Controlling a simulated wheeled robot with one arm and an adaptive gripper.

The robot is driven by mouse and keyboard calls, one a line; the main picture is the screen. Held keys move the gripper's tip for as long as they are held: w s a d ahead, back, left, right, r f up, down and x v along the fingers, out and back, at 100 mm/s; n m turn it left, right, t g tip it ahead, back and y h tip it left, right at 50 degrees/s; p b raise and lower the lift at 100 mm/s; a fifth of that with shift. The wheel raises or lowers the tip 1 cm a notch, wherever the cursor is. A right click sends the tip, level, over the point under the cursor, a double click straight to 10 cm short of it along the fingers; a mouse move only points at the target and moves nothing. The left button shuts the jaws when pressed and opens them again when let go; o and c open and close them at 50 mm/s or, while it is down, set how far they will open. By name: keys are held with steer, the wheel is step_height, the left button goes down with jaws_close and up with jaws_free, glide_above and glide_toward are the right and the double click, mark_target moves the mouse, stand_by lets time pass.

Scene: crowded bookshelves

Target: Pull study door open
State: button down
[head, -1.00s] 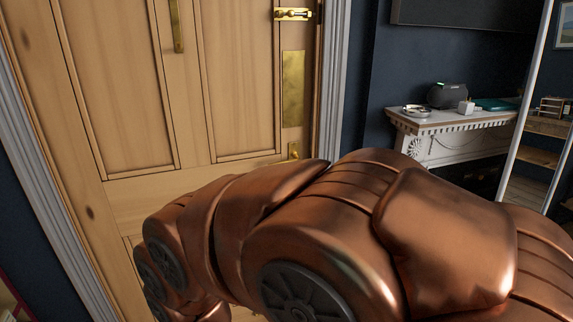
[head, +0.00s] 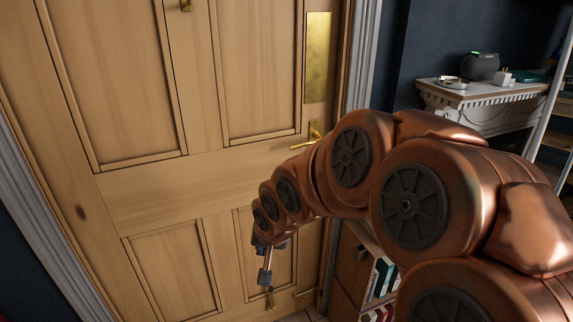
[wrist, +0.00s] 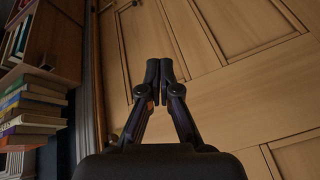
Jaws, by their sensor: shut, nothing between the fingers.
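The study door (head: 150,205) is pale panelled wood and looks shut in its white frame. Its brass lever handle (head: 312,136) is at the right edge, below a brass plate (head: 317,58); my arm passes close in front and partly covers the lever's surroundings. My gripper (head: 265,278) hangs low in front of the door's lower right panel, well below the lever. In the wrist view the black fingers (wrist: 160,72) are together and empty, with the door (wrist: 225,90) behind them. The lever does not show in the wrist view. I cannot tell whether the gripper touches the door.
Small brass fittings (head: 304,293) sit low on the door. A low bookcase (head: 352,268) stands right of the door, under my arm. Stacked books (wrist: 32,112) show at left in the wrist view. A white mantel (head: 480,105) holding small items is at the right.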

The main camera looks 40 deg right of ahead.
steer(key=w+d+f+m+t+b, duration=0.1)
steer(key=w+d+m+t+b, duration=0.25)
steer(key=w+d, duration=0.4)
steer(key=m+t+h, duration=0.4)
steer(key=m+t, duration=0.5)
glide_toward(284, 151)
steer(key=shift+g, duration=0.25)
steer(key=p+x, duration=0.1)
steer(key=x, duration=0.4)
steer(key=shift+w+a+r, duration=0.1)
steer(key=shift+w+r, duration=0.05)
steer(key=shift+w, duration=0.15)
steer(key=shift+x, duration=0.9)
